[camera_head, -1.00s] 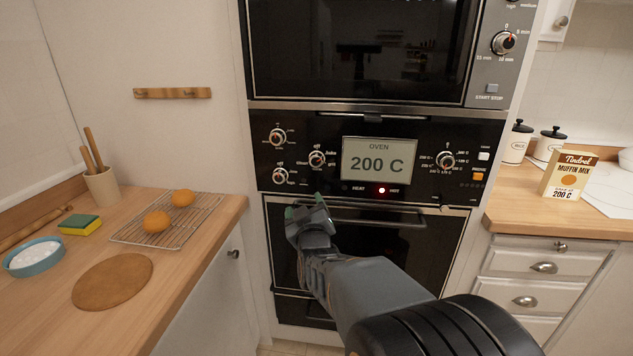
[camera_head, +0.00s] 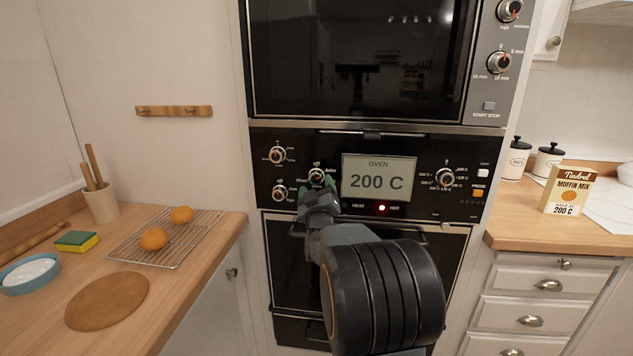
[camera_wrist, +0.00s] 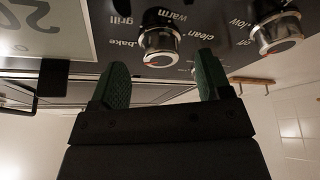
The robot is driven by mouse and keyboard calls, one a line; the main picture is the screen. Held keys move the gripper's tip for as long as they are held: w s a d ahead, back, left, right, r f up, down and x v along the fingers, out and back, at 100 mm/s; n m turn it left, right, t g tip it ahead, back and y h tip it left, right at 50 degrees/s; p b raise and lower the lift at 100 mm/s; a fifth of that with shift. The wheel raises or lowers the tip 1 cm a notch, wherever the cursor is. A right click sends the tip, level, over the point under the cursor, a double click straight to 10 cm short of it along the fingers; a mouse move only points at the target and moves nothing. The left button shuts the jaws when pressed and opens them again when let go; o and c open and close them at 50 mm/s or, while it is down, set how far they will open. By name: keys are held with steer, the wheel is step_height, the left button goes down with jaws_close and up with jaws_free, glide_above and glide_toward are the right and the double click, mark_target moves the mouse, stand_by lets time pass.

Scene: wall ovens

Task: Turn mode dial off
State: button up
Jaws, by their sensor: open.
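The mode dial (camera_head: 316,176) is a round silver knob on the black oven panel, just left of the display. In the wrist view the dial (camera_wrist: 159,46) has bake, grill, warm and clean printed around it. A red mark shows on its lower face there; I cannot tell exactly which setting it points at. My gripper (camera_head: 317,190) is open right at the dial, partly covering its lower part. In the wrist view my gripper (camera_wrist: 160,76) has its green fingertips apart, one to each side of the dial, and holds nothing. I cannot tell whether they touch it.
The display (camera_head: 379,178) reads 200 C, with a red light (camera_head: 382,208) lit below. Two knobs (camera_head: 278,155) (camera_head: 280,193) sit left of the dial and a temperature knob (camera_head: 446,179) right. The oven handle (camera_head: 375,224) runs below. The left counter (camera_head: 185,290) holds oranges on a rack.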

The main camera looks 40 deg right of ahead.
steer(key=shift+x, duration=1.15)
steer(key=shift+c, duration=0.4)
steer(key=c, duration=0.8)
steer(key=shift+c, duration=0.2)
steer(key=shift+n, duration=0.3)
